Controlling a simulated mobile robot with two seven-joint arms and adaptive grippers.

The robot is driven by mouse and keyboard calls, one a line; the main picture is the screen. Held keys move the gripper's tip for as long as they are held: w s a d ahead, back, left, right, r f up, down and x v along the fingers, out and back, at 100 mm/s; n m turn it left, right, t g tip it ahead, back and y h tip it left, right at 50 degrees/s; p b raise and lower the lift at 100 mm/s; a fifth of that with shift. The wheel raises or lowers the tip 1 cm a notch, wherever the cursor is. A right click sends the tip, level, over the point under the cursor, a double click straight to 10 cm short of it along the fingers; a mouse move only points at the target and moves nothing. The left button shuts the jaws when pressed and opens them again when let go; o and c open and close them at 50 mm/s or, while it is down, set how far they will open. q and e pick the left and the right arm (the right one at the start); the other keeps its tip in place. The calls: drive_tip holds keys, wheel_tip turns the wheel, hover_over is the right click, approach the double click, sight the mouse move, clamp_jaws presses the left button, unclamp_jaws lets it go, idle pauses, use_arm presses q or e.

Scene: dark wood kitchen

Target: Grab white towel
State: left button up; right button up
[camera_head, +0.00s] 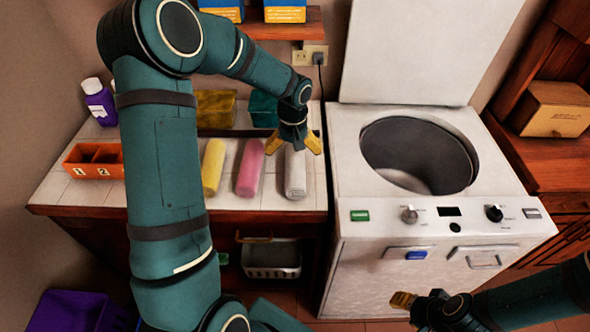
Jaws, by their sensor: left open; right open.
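The white towel (295,178) is a rolled, greyish-white bundle lying on the tiled counter, left of the washing machine. A pink rolled towel (250,168) and a yellow rolled towel (213,167) lie to its left. My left gripper (294,148) is over the far end of the white towel, pointing down, with its yellow fingers spread to either side of it. Whether the fingers touch the towel cannot be told. My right gripper (404,300) is low at the front of the washing machine, away from the towels and holding nothing visible.
The top-loading washing machine (350,190) stands right of the counter with its lid (425,50) up. An orange numbered box (93,161) and a purple bottle (99,101) stand at the counter's left. Yellow and green bins (215,108) stand behind the towels. A shelf (285,27) hangs above.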

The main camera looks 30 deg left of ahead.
sight(295, 161)
use_arm(q)
drive_tip(key=f, duration=0.4)
drive_tip(key=f+b, duration=0.1)
drive_tip(key=f, duration=0.2)
drive_tip(key=shift+w+d+f, duration=0.1)
drive_tip(key=shift+w, duration=0.2)
drive_tip(key=c, duration=1.3)
